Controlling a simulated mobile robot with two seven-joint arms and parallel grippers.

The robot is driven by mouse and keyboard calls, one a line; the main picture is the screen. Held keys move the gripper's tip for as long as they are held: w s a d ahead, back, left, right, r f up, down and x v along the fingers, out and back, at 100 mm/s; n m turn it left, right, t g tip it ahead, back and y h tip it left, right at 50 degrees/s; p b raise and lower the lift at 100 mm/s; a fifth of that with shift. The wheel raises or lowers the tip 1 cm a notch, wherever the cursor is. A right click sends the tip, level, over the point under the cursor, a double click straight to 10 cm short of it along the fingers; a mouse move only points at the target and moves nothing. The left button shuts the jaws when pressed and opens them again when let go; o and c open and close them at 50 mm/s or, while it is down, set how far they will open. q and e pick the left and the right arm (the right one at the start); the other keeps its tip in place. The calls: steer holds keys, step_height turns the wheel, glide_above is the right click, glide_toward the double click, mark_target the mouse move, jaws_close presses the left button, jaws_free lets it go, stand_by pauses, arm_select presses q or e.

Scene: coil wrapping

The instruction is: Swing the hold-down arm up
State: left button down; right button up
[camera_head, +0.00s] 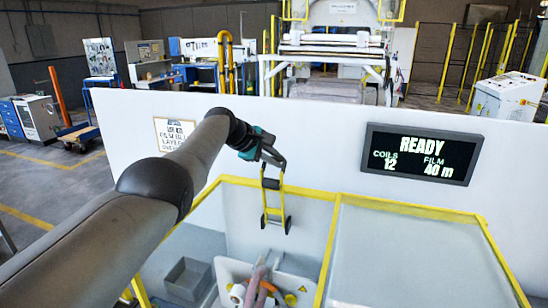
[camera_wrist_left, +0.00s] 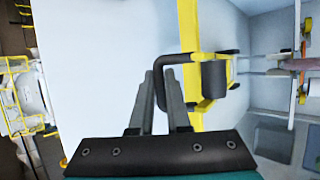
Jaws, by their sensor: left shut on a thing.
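The hold-down arm (camera_head: 264,203) is a yellow fork with dark wheels at its lower end, hanging down at the wrapper's yellow frame. My left gripper (camera_head: 274,160) is at its upper end in the head view. The fingers partly hide the handle. My right gripper is not in view.
A white panel (camera_head: 320,120) with a display (camera_head: 420,154) reading READY, coils 12, film 40 m stands behind. A yellow-edged clear cover (camera_head: 410,250) is at the right. A grey bin (camera_head: 187,280) and a machine bed with pinkish and orange parts (camera_head: 265,285) lie below.

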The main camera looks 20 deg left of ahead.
arm_select(q)
steer(key=shift+f, duration=0.3)
steer(key=c, duration=1.1)
jaws_free()
steer(key=shift+d, duration=0.1)
steer(key=shift+c, duration=0.2)
steer(key=shift+o, duration=1.3)
steer(key=shift+w, duration=0.1)
steer(key=shift+r, duration=0.15)
steer(key=shift+r, duration=0.1)
